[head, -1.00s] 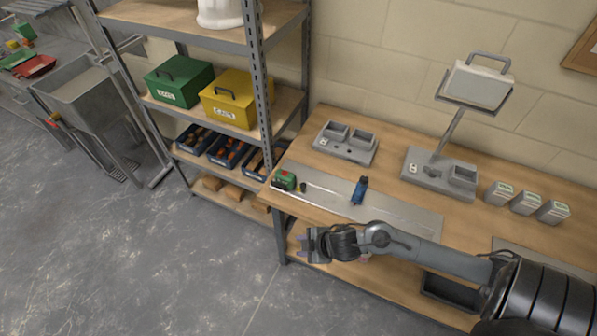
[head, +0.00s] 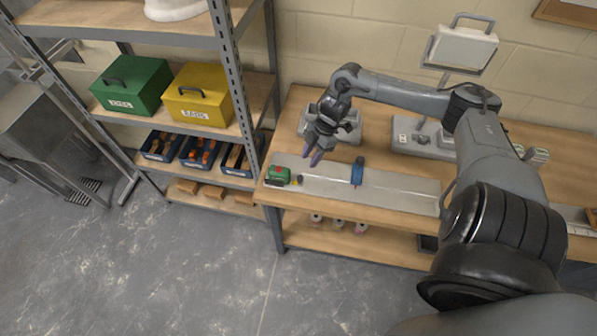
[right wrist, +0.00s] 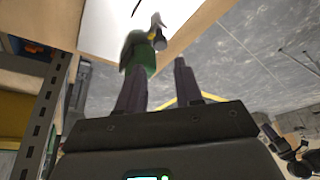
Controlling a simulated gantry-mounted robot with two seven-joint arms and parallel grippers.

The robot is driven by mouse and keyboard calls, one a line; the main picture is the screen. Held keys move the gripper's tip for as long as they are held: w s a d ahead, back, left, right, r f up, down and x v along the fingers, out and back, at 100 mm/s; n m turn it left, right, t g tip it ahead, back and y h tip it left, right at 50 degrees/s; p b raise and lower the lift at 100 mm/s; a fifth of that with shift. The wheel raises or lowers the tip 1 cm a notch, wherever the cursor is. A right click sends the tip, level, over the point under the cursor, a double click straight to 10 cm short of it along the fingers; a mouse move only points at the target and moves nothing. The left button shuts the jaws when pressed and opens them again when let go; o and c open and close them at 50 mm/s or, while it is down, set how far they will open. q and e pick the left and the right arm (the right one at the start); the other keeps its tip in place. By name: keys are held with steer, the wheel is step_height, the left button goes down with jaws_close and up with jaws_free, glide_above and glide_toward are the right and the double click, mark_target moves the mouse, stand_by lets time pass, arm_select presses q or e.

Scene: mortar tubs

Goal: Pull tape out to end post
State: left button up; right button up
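A green tape measure (head: 279,176) with a red spot on top sits at the left end of a long grey board (head: 410,190) on the workbench. A small dark and yellow piece (head: 297,180) stands just right of it. A blue block-like fixture (head: 357,171) stands upright across the board farther right; I cannot tell whether it is the end post. My right gripper (head: 312,157) is open and empty, above the board between the tape measure and the blue fixture. In the right wrist view, the green tape measure (right wrist: 140,55) shows beyond the two spread fingers. My left gripper is not in view.
A grey two-compartment tray (head: 348,133) stands behind my right gripper. A metal shelf to the left holds a green box (head: 132,85), a yellow box (head: 198,95) and blue bins (head: 202,152). A lamp-like stand (head: 460,48) is at the back right.

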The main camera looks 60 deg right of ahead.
mark_target(300, 177)
steer(key=x, duration=0.8)
steer(key=shift+a+f, duration=0.15)
steer(key=shift+f, duration=0.1)
steer(key=shift+c, duration=0.3)
jaws_close()
